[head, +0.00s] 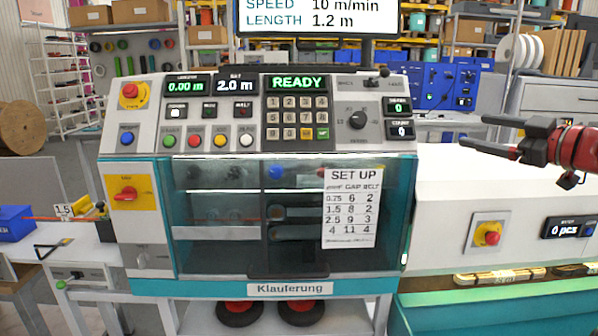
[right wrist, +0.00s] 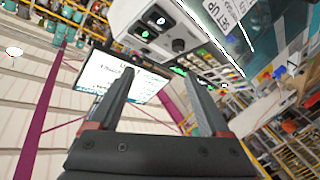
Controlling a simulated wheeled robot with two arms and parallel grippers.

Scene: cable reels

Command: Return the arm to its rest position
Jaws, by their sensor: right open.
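My right gripper (head: 487,135) is in the head view at the right, on a red and black arm that comes in from the right edge. Its two dark fingers point left and are spread apart, with nothing between them. It is in the air, in front of the white machine housing. In the right wrist view the same gripper (right wrist: 158,78) shows two grey fingers apart and empty, with the machine and its screen beyond, tilted. My left gripper is not in the head view.
The control panel (head: 262,112) reads READY, left of my right gripper. A set-up sheet (head: 350,208) hangs on the clear guard. A red stop button (head: 487,234) is on the housing below the gripper. Shelves and reels stand behind. A blue bin (head: 14,223) is far left.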

